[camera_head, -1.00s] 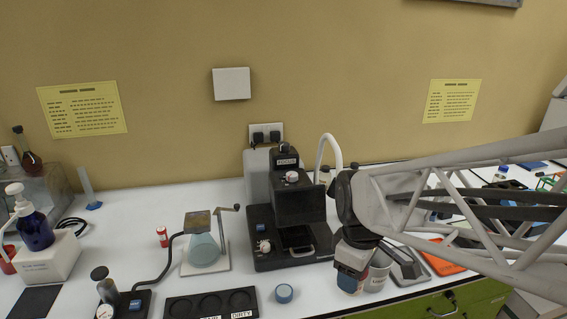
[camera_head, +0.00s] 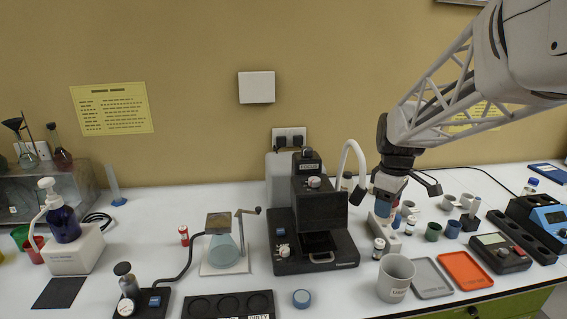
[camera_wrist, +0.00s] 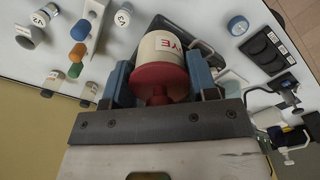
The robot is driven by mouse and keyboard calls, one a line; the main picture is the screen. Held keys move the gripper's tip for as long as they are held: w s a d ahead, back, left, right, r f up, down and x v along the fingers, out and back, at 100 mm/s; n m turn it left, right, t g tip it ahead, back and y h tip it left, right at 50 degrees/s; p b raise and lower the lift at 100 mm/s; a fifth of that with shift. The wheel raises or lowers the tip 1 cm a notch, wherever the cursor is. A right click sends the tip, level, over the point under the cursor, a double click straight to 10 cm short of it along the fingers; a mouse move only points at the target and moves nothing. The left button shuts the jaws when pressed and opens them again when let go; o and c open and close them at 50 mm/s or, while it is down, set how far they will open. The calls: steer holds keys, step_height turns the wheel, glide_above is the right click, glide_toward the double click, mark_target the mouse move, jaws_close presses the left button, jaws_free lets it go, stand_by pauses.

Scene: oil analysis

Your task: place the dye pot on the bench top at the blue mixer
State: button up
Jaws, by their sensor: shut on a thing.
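The dye pot (camera_wrist: 162,48) is a cream pot with a red lid and red "DYE" lettering. It fills the middle of the wrist view, with its lid toward the wrist. My gripper (camera_wrist: 160,72) is shut on it, with a blue finger on each side. In the head view my gripper (camera_head: 386,207) points down over the bench, right of the black microscope-like stand. The pot is mostly hidden there by the fingers, and I cannot tell its height above the bench. A device with a blue face (camera_head: 550,218) stands at the right edge; I cannot tell if it is the mixer.
Small cups, including a green cup (camera_head: 433,232), stand right of my gripper. A small vial (camera_head: 379,249) and a white beaker (camera_head: 396,272) stand in front of it. Grey (camera_head: 430,279) and orange (camera_head: 465,270) trays lie at the front. The black stand (camera_head: 315,232) is to the left.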

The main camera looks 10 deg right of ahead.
steer(key=w+d, duration=1.7)
steer(key=w+d+f, duration=0.3)
steer(key=w+d, duration=0.2)
steer(key=d, duration=0.4)
steer(key=w+d+f, duration=0.3)
steer(key=w+d, duration=0.2)
steer(key=d, duration=0.4)
steer(key=shift+s+d+f, duration=0.1)
steer(key=shift+f, duration=2.55)
steer(key=shift+f, duration=2.5)
steer(key=shift+f, duration=0.1)
steer(key=shift+f, duration=2.4)
steer(key=shift+f, duration=0.1)
